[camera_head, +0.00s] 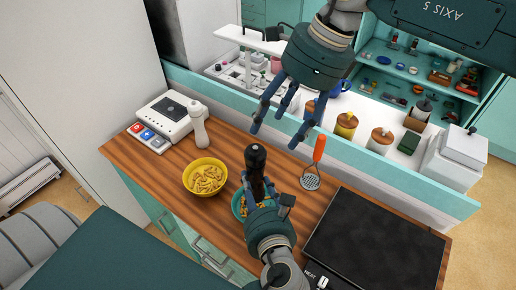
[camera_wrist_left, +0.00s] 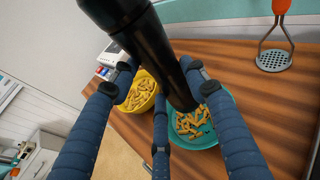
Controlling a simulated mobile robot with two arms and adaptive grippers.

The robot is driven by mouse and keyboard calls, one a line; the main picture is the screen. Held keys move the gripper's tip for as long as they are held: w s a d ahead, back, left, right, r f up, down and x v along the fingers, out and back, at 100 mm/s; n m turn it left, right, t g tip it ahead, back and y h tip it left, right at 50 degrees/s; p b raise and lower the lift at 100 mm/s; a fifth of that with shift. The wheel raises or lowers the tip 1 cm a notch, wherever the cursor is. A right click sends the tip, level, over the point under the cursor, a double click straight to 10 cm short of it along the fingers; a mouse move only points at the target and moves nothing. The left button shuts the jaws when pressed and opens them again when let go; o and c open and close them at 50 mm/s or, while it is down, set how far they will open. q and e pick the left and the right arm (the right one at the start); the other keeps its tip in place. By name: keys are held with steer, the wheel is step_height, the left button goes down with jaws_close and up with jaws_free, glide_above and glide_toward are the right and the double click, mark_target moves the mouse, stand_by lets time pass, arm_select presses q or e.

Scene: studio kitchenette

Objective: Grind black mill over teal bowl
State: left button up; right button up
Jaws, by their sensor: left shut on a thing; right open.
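The black mill (camera_head: 256,165) is upright to slightly tilted in the head view, above the teal bowl (camera_head: 237,207). My left gripper (camera_head: 257,190) is shut on the mill. In the left wrist view the mill (camera_wrist_left: 155,45) runs down between the blue fingers, its lower end over the teal bowl (camera_wrist_left: 231,105), which holds pasta (camera_wrist_left: 192,124). Whether the mill touches the pasta cannot be told. Part of the bowl is hidden by my gripper and the mill. My right gripper (camera_head: 285,125) is open and empty, above the counter's back edge.
A yellow bowl of pasta (camera_head: 205,177) stands left of the teal bowl. A masher with an orange handle (camera_head: 319,149) is to the right, near a black cooktop (camera_head: 375,240). A white mill-like object (camera_head: 198,125) and a button device (camera_head: 165,118) stand at the left.

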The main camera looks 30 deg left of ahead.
mark_target(258, 149)
steer(key=shift+n+y, duration=0.4)
steer(key=shift+n, duration=0.3)
steer(key=x, duration=0.7)
steer(key=w+x, duration=0.1)
steer(key=x, duration=0.3)
steer(key=shift+a, duration=0.3)
steer(key=shift+w+r, duration=0.1)
steer(key=c, duration=1.1)
